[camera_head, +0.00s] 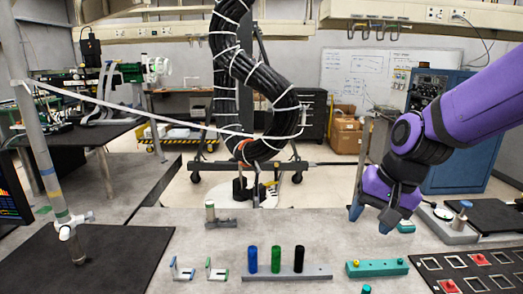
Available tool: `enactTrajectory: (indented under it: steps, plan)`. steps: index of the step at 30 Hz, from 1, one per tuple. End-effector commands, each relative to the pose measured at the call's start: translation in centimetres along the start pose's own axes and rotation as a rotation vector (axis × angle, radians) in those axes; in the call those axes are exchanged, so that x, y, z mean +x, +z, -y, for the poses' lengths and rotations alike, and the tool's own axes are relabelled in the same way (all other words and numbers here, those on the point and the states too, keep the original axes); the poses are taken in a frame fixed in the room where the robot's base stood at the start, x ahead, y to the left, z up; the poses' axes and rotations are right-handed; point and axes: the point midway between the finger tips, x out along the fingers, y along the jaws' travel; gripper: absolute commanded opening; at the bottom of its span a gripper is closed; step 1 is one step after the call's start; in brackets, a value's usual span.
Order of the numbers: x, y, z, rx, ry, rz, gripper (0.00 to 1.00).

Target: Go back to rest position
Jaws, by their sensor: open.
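My gripper (370,221) is purple and black with blue fingertips. It hangs from my purple arm at the right of the head view. The two fingertips point down and stand apart, with nothing visible between them. The gripper appears above the grey table (330,228), over its right half. The height above the table is hard to tell.
A rack (288,277) holds blue, green and black cylinders. A teal block (375,268) with pegs lies right of it. A black panel (470,271) with red parts is at lower right. A pole (45,160) stands at left. Thick black cables (262,80) hang behind the table.

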Motion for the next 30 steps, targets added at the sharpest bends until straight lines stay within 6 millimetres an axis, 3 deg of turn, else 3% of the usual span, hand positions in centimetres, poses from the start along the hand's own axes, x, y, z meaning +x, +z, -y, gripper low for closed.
enactTrajectory:
  steps: [6,15,21,30]
  plan:
    - [-5.8,1.9,-2.9,-0.122,0.001,-0.094,0.55]
    - [-11.8,5.8,-7.0,-0.278,0.082,-0.227,0.55]
    - [-14.0,8.1,-8.9,-0.343,0.151,-0.287,0.55]
    - [-14.6,8.9,-9.6,-0.367,0.181,-0.306,0.55]
